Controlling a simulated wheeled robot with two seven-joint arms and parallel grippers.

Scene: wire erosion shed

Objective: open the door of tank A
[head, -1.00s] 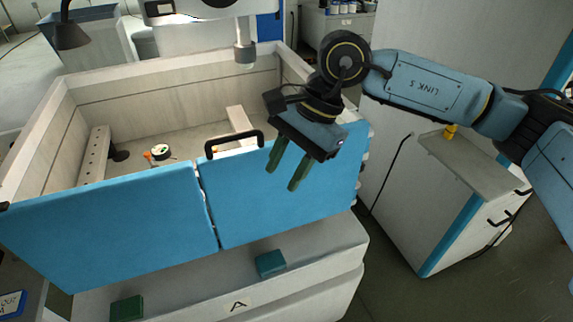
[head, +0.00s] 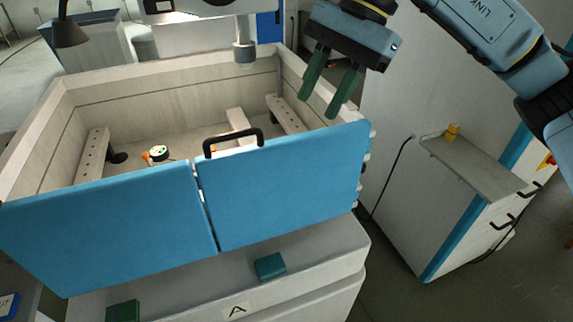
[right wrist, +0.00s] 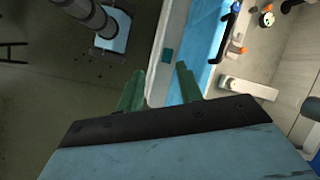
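Tank A (head: 62,110) is a pale open-topped tank with the letter A on its front ledge. Its front is closed off by two blue door panels, a left panel (head: 110,228) and a right panel (head: 285,190), with a narrow gap between them. A black handle (head: 234,141) stands on the top edge of the right panel. My right gripper (head: 331,95) is open and empty, above and behind the right panel's right part, apart from the handle. In the right wrist view its green fingers (right wrist: 158,88) are spread, with the handle (right wrist: 224,35) beyond them. My left gripper is out of view.
A teal block (head: 270,266) and a green block (head: 124,311) lie on the ledge before the doors. Inside the tank are perforated rails (head: 95,155) and a small round part (head: 159,153). A cabinet with a shelf (head: 475,165) stands right.

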